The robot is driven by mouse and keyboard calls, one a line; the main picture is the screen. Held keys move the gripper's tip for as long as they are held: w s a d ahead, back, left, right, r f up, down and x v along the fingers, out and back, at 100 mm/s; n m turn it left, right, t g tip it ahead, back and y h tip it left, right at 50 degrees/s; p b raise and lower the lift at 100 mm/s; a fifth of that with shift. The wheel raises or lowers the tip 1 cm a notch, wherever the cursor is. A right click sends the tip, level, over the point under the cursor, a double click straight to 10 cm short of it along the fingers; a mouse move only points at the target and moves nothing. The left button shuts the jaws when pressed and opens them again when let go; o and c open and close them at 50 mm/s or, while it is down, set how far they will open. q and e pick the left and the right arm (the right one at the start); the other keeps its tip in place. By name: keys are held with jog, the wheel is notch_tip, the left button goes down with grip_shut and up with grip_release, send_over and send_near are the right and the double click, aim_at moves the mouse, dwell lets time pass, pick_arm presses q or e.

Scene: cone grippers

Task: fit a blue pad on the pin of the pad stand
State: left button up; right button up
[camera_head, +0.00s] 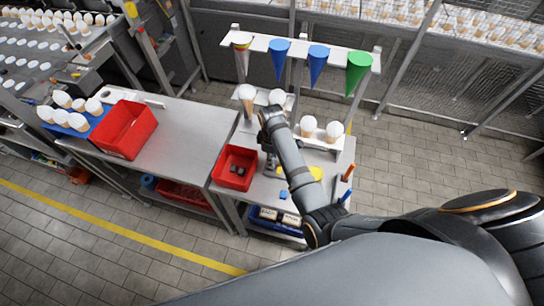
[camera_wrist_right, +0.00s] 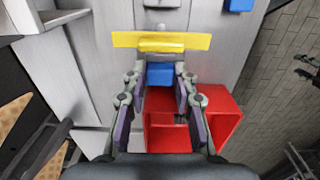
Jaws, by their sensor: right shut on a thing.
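My right gripper (camera_head: 266,158) is low over the small work table, beside the red bin. In the right wrist view, its two fingers (camera_wrist_right: 161,78) are shut on a blue pad (camera_wrist_right: 160,74). Just beyond the pad lies a yellow piece (camera_wrist_right: 122,40) with a raised middle, and a small grey knob shows behind it. I cannot tell whether this is the pad stand or where its pin is. In the head view my arm partly hides the yellow piece (camera_head: 316,173). Another blue pad (camera_head: 283,194) lies loose on the table. My left gripper is not in view.
A red bin (camera_head: 222,178) with small dark items stands left of my gripper. Behind, a rack (camera_head: 340,51) holds blue and green cones, above white-topped cones (camera_head: 308,124). Orange (camera_head: 348,172) and blue handles stick out at the right edge. A larger red bin (camera_head: 126,130) stands farther left.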

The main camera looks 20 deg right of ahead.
jog(key=shift+f, duration=0.7)
dwell(0.5)
jog(key=o, duration=0.9)
jog(key=shift+o, duration=0.2)
jog(key=shift+o, duration=1.4)
jog(key=shift+r+p, duration=0.45)
jog(key=shift+r, duration=2.1)
